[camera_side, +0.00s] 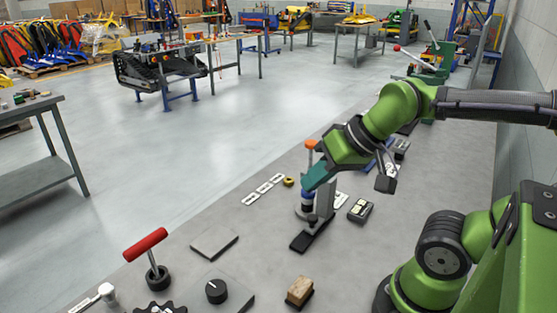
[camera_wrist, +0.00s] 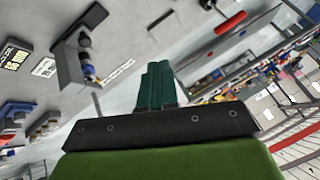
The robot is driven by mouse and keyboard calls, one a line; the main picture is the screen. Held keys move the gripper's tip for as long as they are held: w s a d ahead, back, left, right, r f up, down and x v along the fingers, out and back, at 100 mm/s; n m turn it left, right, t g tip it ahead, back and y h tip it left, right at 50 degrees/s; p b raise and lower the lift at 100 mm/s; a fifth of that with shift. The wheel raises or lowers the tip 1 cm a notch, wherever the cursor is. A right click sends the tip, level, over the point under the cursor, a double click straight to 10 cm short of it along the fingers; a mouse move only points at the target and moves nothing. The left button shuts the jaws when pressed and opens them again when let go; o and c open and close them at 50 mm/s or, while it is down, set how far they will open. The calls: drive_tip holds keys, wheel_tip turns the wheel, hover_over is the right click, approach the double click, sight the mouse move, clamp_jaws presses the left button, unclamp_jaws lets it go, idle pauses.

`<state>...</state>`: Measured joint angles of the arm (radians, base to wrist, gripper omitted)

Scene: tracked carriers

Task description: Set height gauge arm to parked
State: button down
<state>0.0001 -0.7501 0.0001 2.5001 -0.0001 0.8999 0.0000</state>
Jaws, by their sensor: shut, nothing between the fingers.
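The height gauge (camera_side: 325,197) stands on the grey bench, with a dark base plate, a grey upright, a blue collar and an orange knob (camera_side: 310,144) at the top. In the wrist view the height gauge (camera_wrist: 68,62) lies at the upper left, apart from the fingers. Which part is its arm is hard to tell. My gripper (camera_side: 308,186) has teal fingers and is beside the gauge, overlapping its upper part in the side view; contact cannot be told. In the wrist view my gripper (camera_wrist: 157,68) has its fingers together, with nothing between them.
A small display box (camera_side: 360,211) stands right of the gauge. A red-handled lever (camera_side: 146,245), a black knob (camera_side: 216,291), a flat grey plate (camera_side: 214,241) and a wooden block (camera_side: 300,290) are nearer the front. White slotted plates (camera_side: 263,188) lie to the left.

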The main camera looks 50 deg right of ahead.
sight(312, 217)
drive_tip(key=c, duration=1.8)
unclamp_jaws()
drive_tip(key=shift+c, duration=0.2)
drive_tip(key=shift+o, duration=1.1)
drive_tip(key=shift+f, duration=0.1)
drive_tip(key=o, duration=0.7)
drive_tip(key=w+f+g, duration=0.2)
drive_tip(key=w, duration=0.1)
drive_tip(key=shift+d+n, duration=0.2)
drive_tip(key=shift+n, duration=0.1)
drive_tip(key=shift+o, duration=0.5)
drive_tip(key=w+n+g, duration=0.1)
drive_tip(key=w+d+f+n+g+h, duration=0.1)
drive_tip(key=w, duration=0.1)
drive_tip(key=w+d+f+n+g+h, duration=0.1)
drive_tip(key=n+g, duration=0.1)
drive_tip(key=shift+w+d+f, duration=0.2)
drive_tip(key=shift+w+f, duration=0.05)
drive_tip(key=shift+w, duration=0.05)
drive_tip(key=w+d+n+g+h, duration=0.3)
drive_tip(key=w+d+n+g, duration=0.15)
drive_tip(key=n, duration=0.35)
drive_tip(key=x, duration=1.7)
drive_tip(key=shift+s+d+r, duration=0.15)
drive_tip(key=shift+d, duration=0.05)
clamp_jaws()
